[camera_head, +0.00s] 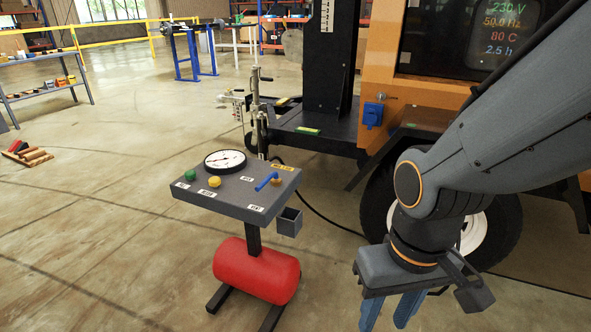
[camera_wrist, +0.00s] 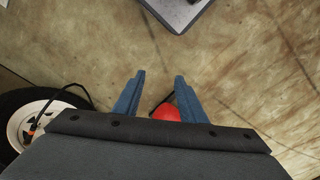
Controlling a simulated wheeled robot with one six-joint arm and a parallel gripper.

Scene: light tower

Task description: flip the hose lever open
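A blue lever (camera_head: 267,181) with a brass-coloured base sits on the right part of a dark grey panel (camera_head: 222,202) on a stand. I take it to be the hose lever; it lies slanted over the panel top. My gripper (camera_head: 385,321) hangs at the lower right of the head view, apart from the panel and lever. Its two blue fingers point down with a gap between them. In the wrist view the gripper (camera_wrist: 160,76) is open and empty. Only a corner of the panel (camera_wrist: 185,17) shows there; the lever is not clearly visible.
The panel also carries a round gauge (camera_head: 225,160), a green knob (camera_head: 190,175) and a yellow knob (camera_head: 214,181). A red tank (camera_head: 256,270) sits beneath it. The light tower trailer's wheel (camera_head: 480,230) stands behind my arm. A black hose (camera_head: 325,217) runs between. Floor at left is mostly clear.

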